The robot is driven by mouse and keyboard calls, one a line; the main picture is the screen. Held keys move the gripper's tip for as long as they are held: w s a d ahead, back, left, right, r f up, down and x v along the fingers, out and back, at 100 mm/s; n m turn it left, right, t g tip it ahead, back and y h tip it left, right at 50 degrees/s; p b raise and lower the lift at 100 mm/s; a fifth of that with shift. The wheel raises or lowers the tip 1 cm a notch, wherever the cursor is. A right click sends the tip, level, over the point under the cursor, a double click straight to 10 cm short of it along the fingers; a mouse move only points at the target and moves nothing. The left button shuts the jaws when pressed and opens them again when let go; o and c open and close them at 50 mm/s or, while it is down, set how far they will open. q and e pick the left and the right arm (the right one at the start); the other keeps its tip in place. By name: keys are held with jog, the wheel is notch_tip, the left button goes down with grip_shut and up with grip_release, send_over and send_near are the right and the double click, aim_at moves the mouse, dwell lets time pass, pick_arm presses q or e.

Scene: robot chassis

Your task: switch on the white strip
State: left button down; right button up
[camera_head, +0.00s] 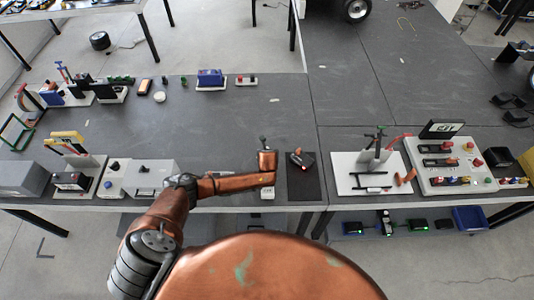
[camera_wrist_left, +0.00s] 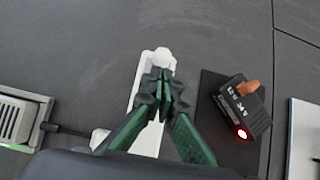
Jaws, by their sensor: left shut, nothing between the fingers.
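The white strip (camera_wrist_left: 149,139) lies on the dark table in the left wrist view, running away from me, with a rounded far end. My left gripper (camera_wrist_left: 164,76) is over the strip, its dark tips together and empty. The tips cover part of the strip, and I cannot tell whether they touch it. No switch or lit lamp on the strip can be made out. In the head view my copper-coloured left arm covers most of the strip; a small white piece (camera_head: 267,193) shows at the table's front edge. My right gripper is not in view.
Right of the strip, a black device (camera_wrist_left: 243,107) with an orange switch and a lit red lamp sits on a dark mat (camera_head: 302,188). A grey box (camera_head: 152,176) stands to the left. A white board (camera_head: 345,182) with tools stands further right.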

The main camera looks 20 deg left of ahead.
pick_arm(q)
jog(key=shift+r, duration=0.1)
dwell(0.3)
jog(key=shift+s+d+r+p, duration=0.15)
jog(key=shift+s+r+p, duration=0.2)
jog(key=shift+p, duration=0.35)
jog(key=w+r+p+v, duration=0.1)
jog(key=p+v, duration=0.1)
jog(key=v, duration=1)
jog(key=shift+w+a, duration=0.15)
jog(key=shift+a, duration=0.15)
jog(key=shift+r, duration=0.1)
